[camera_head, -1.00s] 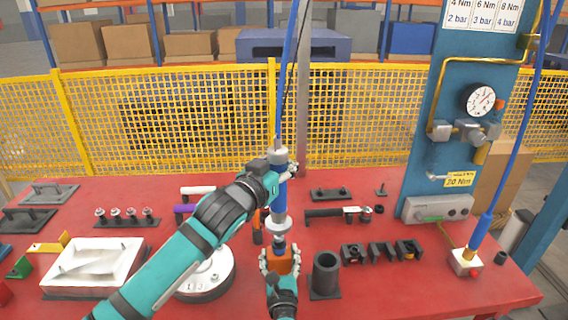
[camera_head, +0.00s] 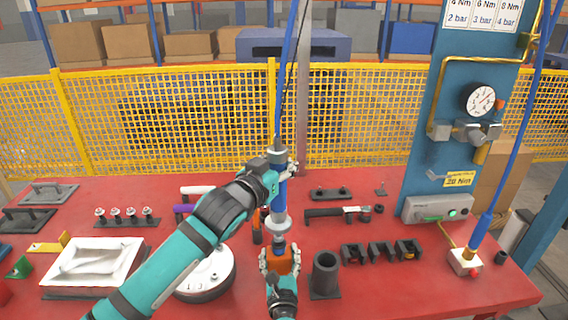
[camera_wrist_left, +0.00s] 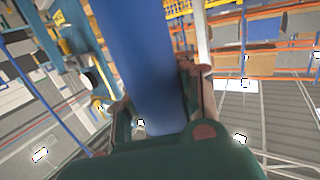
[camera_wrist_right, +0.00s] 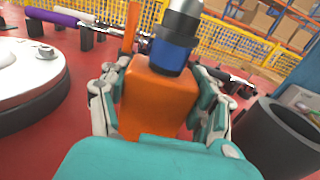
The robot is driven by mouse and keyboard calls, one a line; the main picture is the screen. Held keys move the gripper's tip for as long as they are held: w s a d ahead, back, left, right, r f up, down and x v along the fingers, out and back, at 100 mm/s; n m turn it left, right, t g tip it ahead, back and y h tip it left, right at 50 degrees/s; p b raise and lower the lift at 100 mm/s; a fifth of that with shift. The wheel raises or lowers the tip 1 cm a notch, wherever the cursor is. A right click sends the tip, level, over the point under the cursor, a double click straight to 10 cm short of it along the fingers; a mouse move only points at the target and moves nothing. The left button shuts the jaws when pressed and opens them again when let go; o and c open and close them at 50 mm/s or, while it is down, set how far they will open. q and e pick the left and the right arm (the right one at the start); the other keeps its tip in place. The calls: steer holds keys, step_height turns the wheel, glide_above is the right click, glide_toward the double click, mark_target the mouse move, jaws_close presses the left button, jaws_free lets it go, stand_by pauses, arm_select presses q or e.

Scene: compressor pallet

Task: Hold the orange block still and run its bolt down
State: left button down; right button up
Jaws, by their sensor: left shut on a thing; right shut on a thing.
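The orange block (camera_head: 286,263) is low in the middle of the head view, over the red table. My right gripper (camera_head: 280,259) is shut on it, with a finger on each side; the block also fills the middle of the right wrist view (camera_wrist_right: 158,98). My left gripper (camera_head: 282,174) is shut around the blue screwdriver (camera_head: 280,196), which hangs upright from a blue hose. The screwdriver's body also shows in the left wrist view (camera_wrist_left: 140,60). Its lower end (camera_wrist_right: 172,50) is at the top of the block. The bolt is hidden there.
A dark hollow cylinder (camera_head: 325,272) stands close to the right of the block. A round white dial (camera_head: 207,275) is to the left. Black holders (camera_head: 381,252), a wrench (camera_head: 335,213) and a white tray (camera_head: 92,262) lie around. The control box (camera_head: 436,208) shows green lights.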

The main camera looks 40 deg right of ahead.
arm_select(q)
step_height(320, 180, up, 9)
stand_by(1.1)
arm_select(e)
steer(key=o, duration=1.6)
steer(key=v, duration=1.1)
steer(key=shift+s+a+f, duration=0.1)
steer(key=shift+s+a, duration=0.1)
steer(key=shift+s, duration=0.2)
steer(key=shift+a, duration=0.1)
